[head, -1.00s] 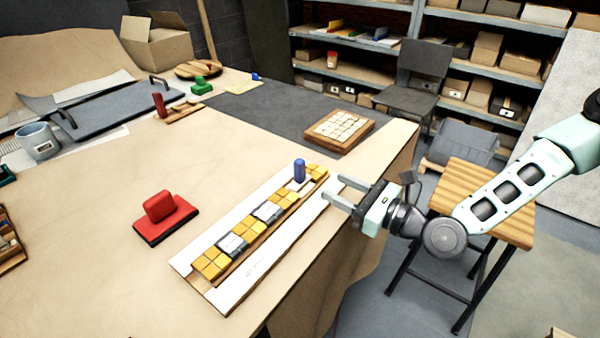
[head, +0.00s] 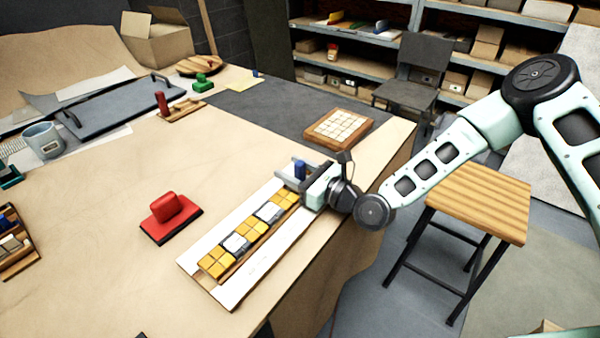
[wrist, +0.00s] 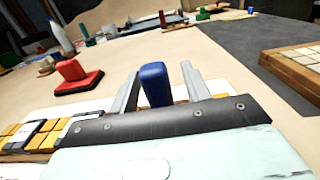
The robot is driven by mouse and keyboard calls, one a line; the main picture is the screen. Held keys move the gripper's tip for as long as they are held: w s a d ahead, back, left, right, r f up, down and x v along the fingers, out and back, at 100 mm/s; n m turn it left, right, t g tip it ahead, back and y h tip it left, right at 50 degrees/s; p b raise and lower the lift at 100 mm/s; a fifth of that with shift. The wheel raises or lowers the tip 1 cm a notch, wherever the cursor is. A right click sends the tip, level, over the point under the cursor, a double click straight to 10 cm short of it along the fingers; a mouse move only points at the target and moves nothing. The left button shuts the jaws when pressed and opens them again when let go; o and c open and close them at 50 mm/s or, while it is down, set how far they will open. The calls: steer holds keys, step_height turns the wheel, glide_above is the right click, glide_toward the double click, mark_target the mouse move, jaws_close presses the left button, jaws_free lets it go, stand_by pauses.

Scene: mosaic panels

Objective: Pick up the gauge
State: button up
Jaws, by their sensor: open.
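The gauge appears to be the small blue upright piece (head: 300,169) at the far end of the row of yellow and grey tiles on the white-edged panel (head: 228,292). In the wrist view the blue piece (wrist: 156,84) stands between my two fingers. My gripper (head: 290,170) is open, low over the panel's far end, with one finger on each side of the blue piece. Whether either finger touches it cannot be told. The base of the piece is hidden by my gripper.
A red-handled block (head: 168,208) sits left of the panel. A wooden tray of pale tiles (head: 362,137) lies beyond my gripper. A grey mug (head: 42,140) and a grey board (head: 120,101) are at the back left. A wooden stool (head: 480,203) stands beside the table.

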jaws_close()
step_height(320, 180, up, 9)
steer(key=b, duration=0.2)
steer(key=shift+s+f+b, duration=0.1)
steer(key=shift+f+b, duration=2.35)
steer(key=shift+f, duration=0.95)
